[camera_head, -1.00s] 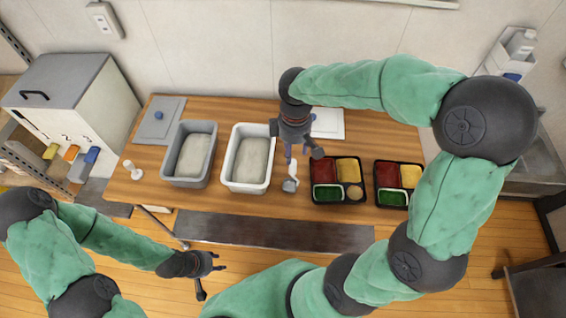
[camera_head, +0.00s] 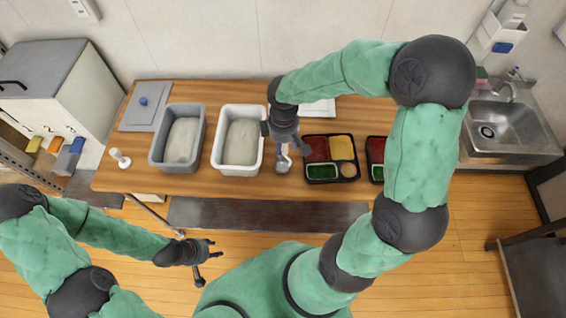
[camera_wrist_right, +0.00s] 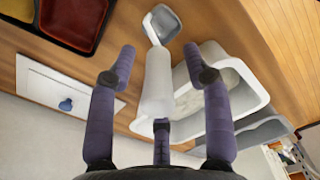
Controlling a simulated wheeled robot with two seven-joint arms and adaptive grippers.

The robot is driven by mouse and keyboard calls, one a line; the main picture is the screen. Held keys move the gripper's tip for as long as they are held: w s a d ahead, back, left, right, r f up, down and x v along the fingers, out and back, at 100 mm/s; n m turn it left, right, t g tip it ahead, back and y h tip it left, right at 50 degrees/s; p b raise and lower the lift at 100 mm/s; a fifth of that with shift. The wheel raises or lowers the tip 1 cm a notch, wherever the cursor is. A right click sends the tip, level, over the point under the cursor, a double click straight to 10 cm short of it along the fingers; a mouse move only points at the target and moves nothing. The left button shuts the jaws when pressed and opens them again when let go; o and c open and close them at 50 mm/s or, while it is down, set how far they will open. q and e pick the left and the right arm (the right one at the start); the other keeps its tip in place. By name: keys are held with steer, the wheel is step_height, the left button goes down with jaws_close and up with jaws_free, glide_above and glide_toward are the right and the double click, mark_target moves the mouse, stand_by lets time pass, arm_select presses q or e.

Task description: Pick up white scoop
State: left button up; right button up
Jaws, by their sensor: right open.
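The white scoop (camera_head: 283,165) lies on the wooden table, just right of the white tub. In the right wrist view its white handle (camera_wrist_right: 157,84) points between the spread fingers, and its grey bowl end (camera_wrist_right: 166,22) lies beyond them. My right gripper (camera_head: 286,146) is open above the handle and partly hides it in the head view. In the wrist view gaps show between the handle and both side fingers. My left gripper (camera_head: 210,252) has its fingers spread, empty, in front of the table and far from the scoop.
A white tub (camera_head: 216,155) and a grey tub (camera_head: 156,150) with pale contents stand left of the scoop. A bento tray (camera_head: 333,181) is close on its right, with another (camera_head: 368,152) beyond. A small white item (camera_head: 120,158) stands at the table's left end.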

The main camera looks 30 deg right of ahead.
steer(key=shift+f, duration=0.1)
jaws_close()
stand_by(0.3)
